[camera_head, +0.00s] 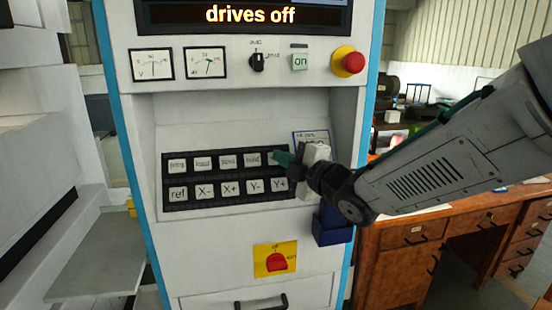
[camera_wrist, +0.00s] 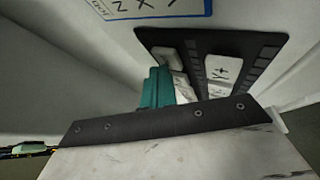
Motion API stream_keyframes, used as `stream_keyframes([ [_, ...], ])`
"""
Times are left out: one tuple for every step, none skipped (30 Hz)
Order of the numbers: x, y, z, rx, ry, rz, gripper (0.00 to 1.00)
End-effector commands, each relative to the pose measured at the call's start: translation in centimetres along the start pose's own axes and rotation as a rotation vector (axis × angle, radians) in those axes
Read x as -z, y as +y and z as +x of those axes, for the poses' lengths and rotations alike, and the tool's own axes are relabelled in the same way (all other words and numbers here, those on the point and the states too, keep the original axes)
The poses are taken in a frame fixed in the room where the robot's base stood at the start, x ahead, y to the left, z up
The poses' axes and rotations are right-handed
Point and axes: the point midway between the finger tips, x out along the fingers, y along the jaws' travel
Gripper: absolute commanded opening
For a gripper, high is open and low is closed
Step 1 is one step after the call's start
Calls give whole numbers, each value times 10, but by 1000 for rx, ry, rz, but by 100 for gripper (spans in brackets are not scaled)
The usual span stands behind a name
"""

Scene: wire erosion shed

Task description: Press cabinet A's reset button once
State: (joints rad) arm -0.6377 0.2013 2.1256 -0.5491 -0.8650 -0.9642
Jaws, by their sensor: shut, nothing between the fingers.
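A grey-white control cabinet (camera_head: 230,235) with blue edges fills the middle of the head view; I see no letter naming it. Its black keypad (camera_head: 219,179) has two rows of pale keys. The lower row reads ref, X-, X+, Y-, Y+; the upper labels are too small to read surely, and none clearly says reset. My gripper (camera_head: 284,158) is shut and empty, its teal fingertips at the upper row's right end, hiding the key there. In the wrist view, the fingertips (camera_wrist: 156,88) are close beside a pale key (camera_wrist: 168,58); I cannot tell whether they touch it.
The display (camera_head: 248,14) reads "drives off". Below it are two gauges, a black selector (camera_head: 257,62), a green "on" button (camera_head: 299,62) and a red mushroom button (camera_head: 348,62). A red switch (camera_head: 276,262) sits lower. A wooden desk (camera_head: 400,245) stands right.

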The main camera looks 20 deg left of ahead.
Motion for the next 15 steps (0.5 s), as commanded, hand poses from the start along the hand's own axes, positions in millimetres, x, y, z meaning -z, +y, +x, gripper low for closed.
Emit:
stream_keyframes([
  [1, 1, -2, 0, 0, 0, 0],
  [2, 2, -2, 0, 0, 0, 0],
  [3, 3, -4, -1, 0, 0, 0],
  [4, 4, -5, -1, 0, 0, 0],
  [5, 5, -6, -1, 1, -1, 0],
  [6, 6, -8, -1, 1, -1, 0],
  [6, 7, -8, -1, 1, -1, 0],
  [7, 7, -9, -1, 1, -1, 0],
  [7, 7, -10, -1, 1, -1, 0],
  [7, 7, -10, 0, 0, 0, 0],
  [7, 7, -10, 0, 0, 0, 0],
  [7, 7, -10, 0, 0, 0, 0],
  [7, 7, -10, 0, 0, 0, 0],
  [7, 7, -10, 0, 0, 0, 0],
  [7, 7, -10, 0, 0, 0, 0],
])
